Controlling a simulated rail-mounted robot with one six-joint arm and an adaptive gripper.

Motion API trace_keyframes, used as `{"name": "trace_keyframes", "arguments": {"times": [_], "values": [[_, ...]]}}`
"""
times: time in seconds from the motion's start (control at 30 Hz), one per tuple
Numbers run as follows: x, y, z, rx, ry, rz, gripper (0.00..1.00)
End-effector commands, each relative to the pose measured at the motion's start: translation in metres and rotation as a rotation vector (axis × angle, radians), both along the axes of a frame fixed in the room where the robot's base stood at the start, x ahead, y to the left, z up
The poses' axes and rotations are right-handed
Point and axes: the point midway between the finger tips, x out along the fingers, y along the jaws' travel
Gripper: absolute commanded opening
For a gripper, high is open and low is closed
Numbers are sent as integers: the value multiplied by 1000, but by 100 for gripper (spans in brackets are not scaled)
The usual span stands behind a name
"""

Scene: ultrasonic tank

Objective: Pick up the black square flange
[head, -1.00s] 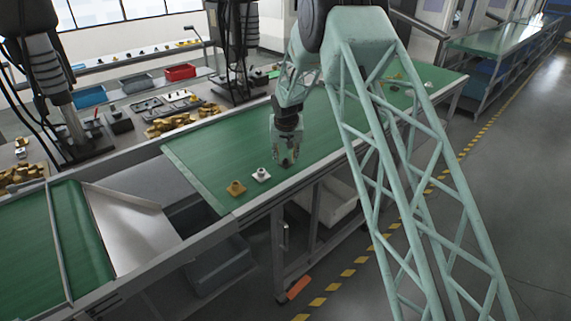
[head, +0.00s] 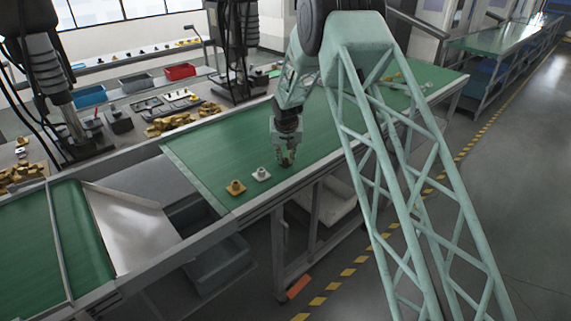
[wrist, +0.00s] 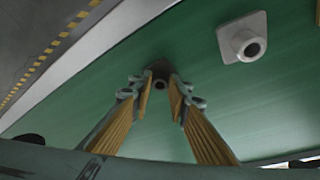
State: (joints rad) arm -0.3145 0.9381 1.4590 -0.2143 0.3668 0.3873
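The black flange (wrist: 160,71) shows in the wrist view as a small dark round part on the green belt, just beyond and between my fingertips. Its square base is mostly hidden or too dark to make out. My gripper (wrist: 160,85) is open, with one ribbed finger on each side of the flange's line; I cannot tell whether either finger touches it. In the head view my gripper (head: 286,159) points down close above the belt, and the black flange cannot be told apart from the fingertips there.
A white square flange (head: 261,174) stands left of my gripper, also in the wrist view (wrist: 243,38). A brass-coloured flange (head: 236,188) stands farther left. The green belt (head: 215,165) is clear behind them. The belt's metal edge (head: 268,207) runs along the front.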

Motion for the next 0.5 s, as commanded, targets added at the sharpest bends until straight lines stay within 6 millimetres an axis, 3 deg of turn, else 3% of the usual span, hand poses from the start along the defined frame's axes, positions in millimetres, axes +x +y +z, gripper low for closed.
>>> {"name": "trace_keyframes", "arguments": {"times": [0.13,0.5], "values": [[0,0,0,0,0,0,2],[0,0,2,0,-1,0,2]]}}
